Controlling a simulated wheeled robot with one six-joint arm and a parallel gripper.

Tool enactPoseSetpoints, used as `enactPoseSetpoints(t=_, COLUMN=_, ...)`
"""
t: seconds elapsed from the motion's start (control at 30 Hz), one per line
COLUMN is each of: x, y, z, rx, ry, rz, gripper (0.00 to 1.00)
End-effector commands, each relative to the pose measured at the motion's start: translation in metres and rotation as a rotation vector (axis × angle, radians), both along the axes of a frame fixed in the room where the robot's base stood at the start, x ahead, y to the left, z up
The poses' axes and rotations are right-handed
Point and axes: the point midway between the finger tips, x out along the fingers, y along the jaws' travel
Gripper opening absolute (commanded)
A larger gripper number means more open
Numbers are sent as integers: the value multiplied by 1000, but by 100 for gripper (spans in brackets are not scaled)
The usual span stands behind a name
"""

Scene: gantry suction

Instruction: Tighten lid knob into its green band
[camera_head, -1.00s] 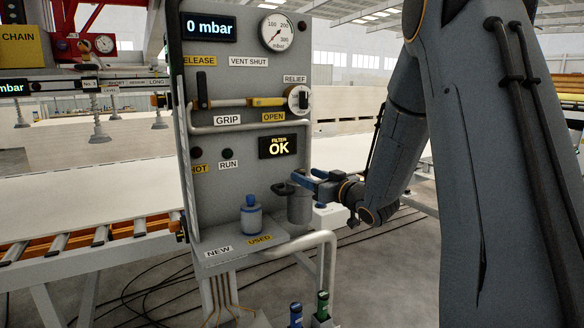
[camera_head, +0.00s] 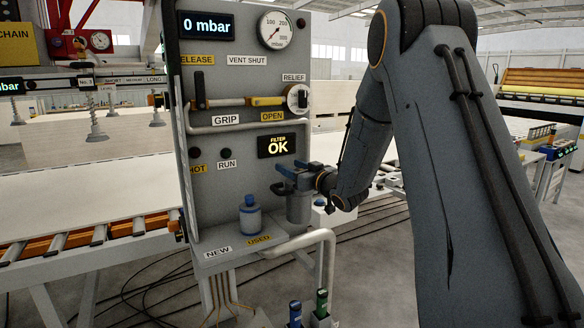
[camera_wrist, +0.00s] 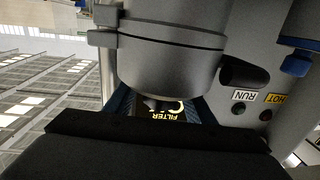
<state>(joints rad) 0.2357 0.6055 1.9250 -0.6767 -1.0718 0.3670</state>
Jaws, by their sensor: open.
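The grey filter canister (camera_head: 299,208) stands upright against the front of the control panel, at its lower right. My gripper (camera_head: 285,176) is at the canister's top, its blue fingers apart. A dark knob-like part (camera_head: 282,188) shows just below the fingers; I cannot tell whether they touch it. In the wrist view, the canister (camera_wrist: 170,72) fills the upper middle, upside down, with my blue fingers on either side of its end. My gripper (camera_wrist: 162,108) shows no object clearly held. The lid knob's pointer and the green band cannot be made out.
The panel's filter display (camera_head: 278,145) reads OK, just above my gripper. A blue-capped grey cartridge (camera_head: 250,215) stands on the shelf (camera_head: 222,238) left of the canister. A bent grey pipe (camera_head: 325,245) runs below. A roller conveyor (camera_head: 95,236) lies left.

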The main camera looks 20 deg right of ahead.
Motion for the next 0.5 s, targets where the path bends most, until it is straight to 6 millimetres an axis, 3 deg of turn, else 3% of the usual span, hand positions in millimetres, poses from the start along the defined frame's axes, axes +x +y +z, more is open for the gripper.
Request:
enactPoseSetpoints(t=0.17, x=0, y=0, z=0, rx=0, ry=0, rz=0, gripper=49)
enactPoseSetpoints(t=0.43, x=0, y=0, z=0, rx=0, ry=1, rz=0, gripper=8)
enactPoseSetpoints(t=0.5, x=0, y=0, z=0, rx=0, ry=1, rz=-1, gripper=8)
